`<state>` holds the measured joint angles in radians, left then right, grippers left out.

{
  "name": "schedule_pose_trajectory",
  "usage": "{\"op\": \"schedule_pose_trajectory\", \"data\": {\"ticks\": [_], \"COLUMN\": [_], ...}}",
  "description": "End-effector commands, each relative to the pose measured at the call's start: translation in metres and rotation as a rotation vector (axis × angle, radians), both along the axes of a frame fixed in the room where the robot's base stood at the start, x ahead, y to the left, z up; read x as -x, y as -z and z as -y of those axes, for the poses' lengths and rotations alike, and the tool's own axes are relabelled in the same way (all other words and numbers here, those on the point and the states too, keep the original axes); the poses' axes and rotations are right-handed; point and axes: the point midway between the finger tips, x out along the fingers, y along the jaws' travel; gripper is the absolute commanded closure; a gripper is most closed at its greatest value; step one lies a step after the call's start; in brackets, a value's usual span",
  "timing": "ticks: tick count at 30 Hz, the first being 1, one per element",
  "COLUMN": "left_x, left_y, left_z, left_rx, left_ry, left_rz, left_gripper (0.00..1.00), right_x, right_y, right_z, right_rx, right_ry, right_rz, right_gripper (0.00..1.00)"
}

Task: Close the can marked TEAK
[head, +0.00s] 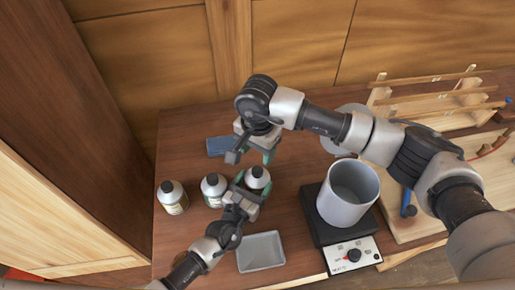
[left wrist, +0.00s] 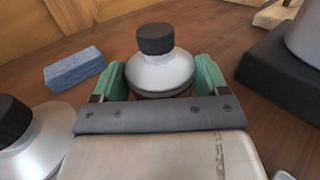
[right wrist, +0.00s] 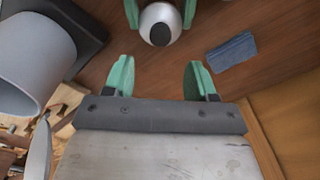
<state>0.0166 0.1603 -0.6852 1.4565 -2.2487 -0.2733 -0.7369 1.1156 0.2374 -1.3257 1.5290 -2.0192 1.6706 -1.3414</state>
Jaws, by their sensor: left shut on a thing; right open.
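A silver can with a black cap (head: 257,174) is the rightmost of three similar cans. My left gripper (head: 252,187) is shut on its body, with one green finger on each side; the left wrist view shows the cap (left wrist: 155,39) sitting on top of the neck. Whether the cap is tight cannot be told. My right gripper (right wrist: 158,75) is open and empty, a short way behind the held can, which shows at the top of the right wrist view (right wrist: 160,23). The other two cans (head: 213,186) (head: 172,195) stand to the left. No TEAK marking is readable.
A blue block (head: 219,146) lies behind the cans. A grey tray (head: 261,253) lies in front. A large grey pot (head: 348,195) stands on a black hot plate (head: 318,229) to the right. A wooden rack (head: 425,98) is at the back right.

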Motion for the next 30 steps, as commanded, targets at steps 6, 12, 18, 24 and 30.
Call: {"op": "schedule_pose_trajectory", "data": {"ticks": [6,12,18,24,30], "left_x": [0.000,0.000,0.000,0.000,0.000], "left_y": [0.000,0.000,0.000,0.000,0.000], "left_z": [0.000,0.000,0.000,0.000,0.000], "left_rx": [0.000,0.000,0.000,0.000,0.000], "left_ry": [0.000,0.000,0.000,0.000,0.000], "left_rz": [0.001,0.001,0.001,0.001,0.001], "left_gripper": [0.92,0.92,0.92,0.92,0.92], "right_x": [0.000,0.001,0.000,0.000,0.000], "right_y": [0.006,0.035,0.064,0.078,0.080], "right_z": [0.000,0.000,0.000,0.000,0.000], "right_rx": [0.000,0.001,0.001,0.000,0.001], "right_ry": [0.003,0.003,0.004,0.002,0.002], "right_rz": [-0.001,-0.003,-0.003,0.000,0.001], "right_gripper": [0.43,0.43,0.43,0.43,0.43]}}
